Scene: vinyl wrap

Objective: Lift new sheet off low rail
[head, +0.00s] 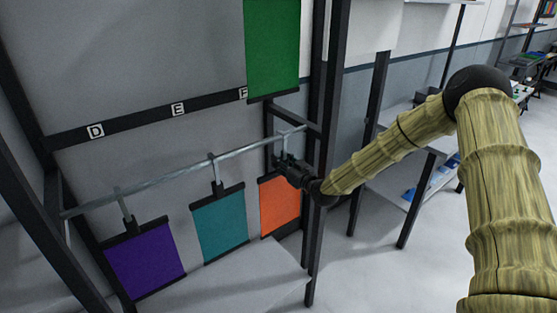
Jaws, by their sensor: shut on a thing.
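The low rail (165,177) is a grey metal bar running across the dark frame. A purple sheet (146,258) and a teal sheet (220,226) hang from it by dark hooks, at the left and the middle. An orange sheet (279,206) hangs at the right end, below my gripper. My gripper (283,162) is at the right end of the rail, shut on the orange sheet's hanger. The fingers and the hanger's top are small and dark, so I cannot tell whether the hook still touches the rail.
A green sheet (272,45) hangs higher up, in front of the label strip (139,121) marked D, E and F. A dark upright post (323,120) stands just right of my gripper. A shelf (230,281) lies below the hanging sheets. Open floor shows at the right.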

